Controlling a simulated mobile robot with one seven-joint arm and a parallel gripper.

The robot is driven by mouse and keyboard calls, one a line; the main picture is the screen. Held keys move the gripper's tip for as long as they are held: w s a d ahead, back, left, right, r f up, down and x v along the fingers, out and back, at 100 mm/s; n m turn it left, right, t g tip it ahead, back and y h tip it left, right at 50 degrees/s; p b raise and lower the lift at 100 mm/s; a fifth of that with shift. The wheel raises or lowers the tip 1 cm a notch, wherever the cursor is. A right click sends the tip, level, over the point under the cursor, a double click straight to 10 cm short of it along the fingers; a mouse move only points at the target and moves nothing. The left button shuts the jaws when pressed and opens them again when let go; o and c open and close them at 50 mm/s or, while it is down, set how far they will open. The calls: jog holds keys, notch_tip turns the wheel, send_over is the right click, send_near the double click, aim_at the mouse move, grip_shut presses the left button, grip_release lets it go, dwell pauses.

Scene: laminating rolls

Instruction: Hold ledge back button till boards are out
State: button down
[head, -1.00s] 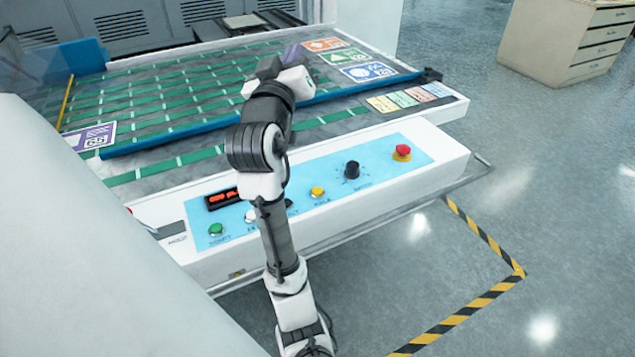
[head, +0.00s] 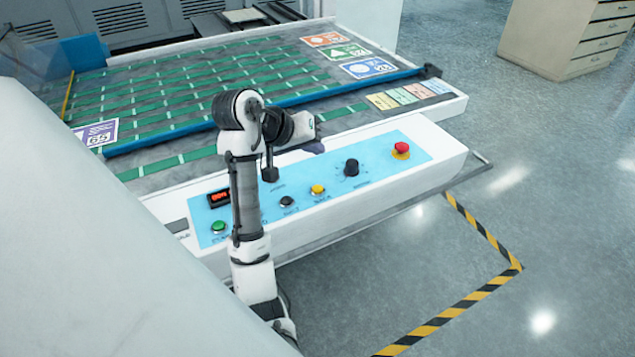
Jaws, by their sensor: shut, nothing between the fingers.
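A pale blue control panel (head: 378,165) lies on the white front edge of the machine. It carries a green button (head: 218,227), a black button (head: 287,202), a yellow button (head: 317,190), a black knob (head: 351,167) and a red mushroom button (head: 401,149). The labels are too small to read, so I cannot tell which is the ledge back button. My gripper (head: 270,175) is small and dark, shut and empty, and appears above the panel behind the black button; contact is not visible. My arm hides part of the panel left of the black button. I see no boards for certain.
A red-lit display (head: 218,198) sits at the panel's left. Behind is a bed of green straps (head: 180,128) crossed by a blue bar (head: 345,92), with printed coloured plates (head: 367,68) at its right. Striped tape (head: 450,322) marks open floor; a drawer cabinet (head: 560,40) stands back right.

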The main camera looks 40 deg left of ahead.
jog(key=b, duration=0.7)
send_over(314, 191)
notch_tip(314, 191, down, 7)
jog(key=shift+f, duration=0.85)
jog(key=shift+f, duration=0.1)
dwell(0.9)
jog(key=shift+f, duration=0.35)
jog(key=shift+f, duration=0.4)
dwell(1.6)
dwell(1.6)
jog(key=shift+r+p, duration=0.8)
jog(key=shift+r, duration=0.05)
